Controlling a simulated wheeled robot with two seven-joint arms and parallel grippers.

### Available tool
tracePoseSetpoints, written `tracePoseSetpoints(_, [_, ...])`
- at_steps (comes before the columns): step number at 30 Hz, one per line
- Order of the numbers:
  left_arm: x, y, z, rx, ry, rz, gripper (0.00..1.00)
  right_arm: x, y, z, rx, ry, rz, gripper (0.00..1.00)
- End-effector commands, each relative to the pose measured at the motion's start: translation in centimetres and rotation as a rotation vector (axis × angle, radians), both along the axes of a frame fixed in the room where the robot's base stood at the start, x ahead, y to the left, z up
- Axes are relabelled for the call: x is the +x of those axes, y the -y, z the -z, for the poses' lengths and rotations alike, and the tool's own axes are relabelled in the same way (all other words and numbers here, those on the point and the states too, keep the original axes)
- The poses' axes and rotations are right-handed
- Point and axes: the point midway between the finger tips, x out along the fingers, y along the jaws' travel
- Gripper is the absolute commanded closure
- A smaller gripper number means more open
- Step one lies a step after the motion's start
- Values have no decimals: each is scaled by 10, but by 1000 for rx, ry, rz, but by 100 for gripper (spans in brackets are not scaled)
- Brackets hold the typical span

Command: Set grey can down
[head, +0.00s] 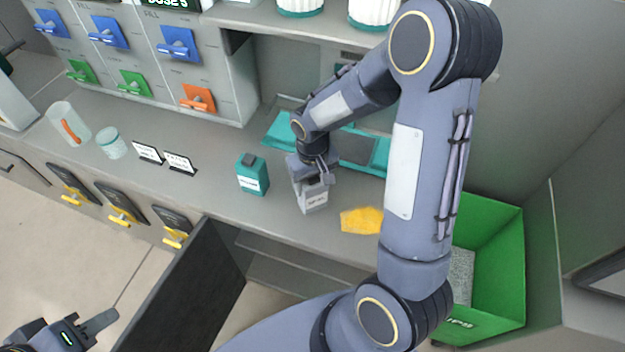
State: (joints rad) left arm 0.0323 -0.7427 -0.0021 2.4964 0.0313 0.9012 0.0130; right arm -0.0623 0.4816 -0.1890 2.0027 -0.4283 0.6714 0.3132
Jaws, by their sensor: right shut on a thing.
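The grey can (312,199), with a white label on its front, is on or just above the counter; I cannot tell whether its base touches. My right gripper (313,176) is shut on the can's upper part and hides its top. A teal can (252,178) with a dark cap and white label stands just left of it, apart from it. My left gripper (98,323) is at the bottom left, away from the counter; its jaw opening is not clear.
A yellow cloth-like piece (361,220) lies right of the grey can. A teal tray (284,126) is behind, partly hidden by my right arm. A clear cup (68,124) and small jar (111,143) stand left. A green bin (497,250) is at right. A dark door (187,292) stands open below.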

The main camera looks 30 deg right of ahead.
Motion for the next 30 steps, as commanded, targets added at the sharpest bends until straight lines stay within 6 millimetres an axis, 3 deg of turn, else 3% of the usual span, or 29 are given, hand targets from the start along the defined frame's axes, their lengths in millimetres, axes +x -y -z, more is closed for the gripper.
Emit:
tracePoseSetpoints(5, [0, 0, 5, 0, 0, 0, 64, 0, 0, 4, 0, 1, -1, 87])
tracePoseSetpoints(6, [0, 0, 4, 0, 0, 0, 64, 0, 0, 3, 0, 0, -1, 34])
tracePoseSetpoints(10, [0, 0, 3, 0, 0, 0, 64, 0, 0, 3, 0, 0, 0, 17])
tracePoseSetpoints(23, [0, 0, 0, 0, 0, 0, 64, 1, 0, -7, 0, 4, 0, 15])
tracePoseSetpoints(30, [0, 0, 2, 0, 0, 0, 64, 2, 0, -55, 0, 8, 0, 15])
